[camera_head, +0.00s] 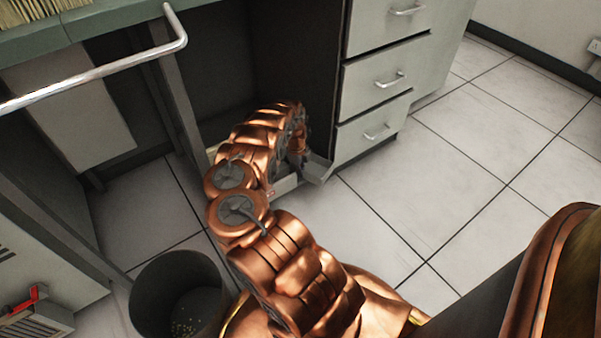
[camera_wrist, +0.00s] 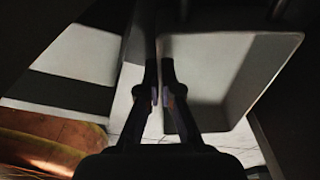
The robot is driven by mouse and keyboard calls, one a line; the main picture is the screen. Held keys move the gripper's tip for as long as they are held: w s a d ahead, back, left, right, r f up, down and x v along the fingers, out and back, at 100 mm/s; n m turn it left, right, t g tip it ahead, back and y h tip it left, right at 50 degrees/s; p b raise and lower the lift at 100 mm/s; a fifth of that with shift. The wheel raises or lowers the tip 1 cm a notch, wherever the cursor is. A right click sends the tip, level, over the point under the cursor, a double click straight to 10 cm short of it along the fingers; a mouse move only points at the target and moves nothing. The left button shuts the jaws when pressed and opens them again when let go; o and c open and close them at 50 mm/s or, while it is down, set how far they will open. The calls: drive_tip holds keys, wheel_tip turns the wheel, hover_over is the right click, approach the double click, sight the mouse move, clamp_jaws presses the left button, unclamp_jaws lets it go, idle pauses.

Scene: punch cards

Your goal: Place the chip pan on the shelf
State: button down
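The chip pan (camera_head: 318,168) shows in the head view as a small grey piece beside the end of my copper arm, at the opening of the dark desk compartment. In the wrist view the pan (camera_wrist: 225,70) is a pale, open, sloped-walled tray filling the right. My gripper (camera_wrist: 162,92) has one finger on each side of the pan's near-vertical left wall, and looks closed on it. In the head view my arm hides the fingers and most of the pan. The shelf is likely the low pale-edged board (camera_head: 284,186) at the bottom of the dark compartment.
Grey drawers (camera_head: 375,80) stand right of the compartment. A metal rail (camera_head: 110,68) crosses the upper left, beside a green desktop (camera_head: 100,18). A dark bin (camera_head: 175,295) stands at lower left. Tiled floor (camera_head: 460,170) at right is clear.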

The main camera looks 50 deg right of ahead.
drive_tip(key=c, duration=1.3)
unclamp_jaws()
drive_tip(key=shift+f, duration=0.1)
drive_tip(key=r+p, duration=0.1)
drive_tip(key=r, duration=0.3)
drive_tip(key=r+p, duration=0.2)
drive_tip(key=r, duration=0.2)
drive_tip(key=w+r+p, duration=0.1)
drive_tip(key=r+p, duration=0.1)
drive_tip(key=r, duration=0.2)
drive_tip(key=shift+w+a+r, duration=0.1)
drive_tip(key=shift+r, duration=0.05)
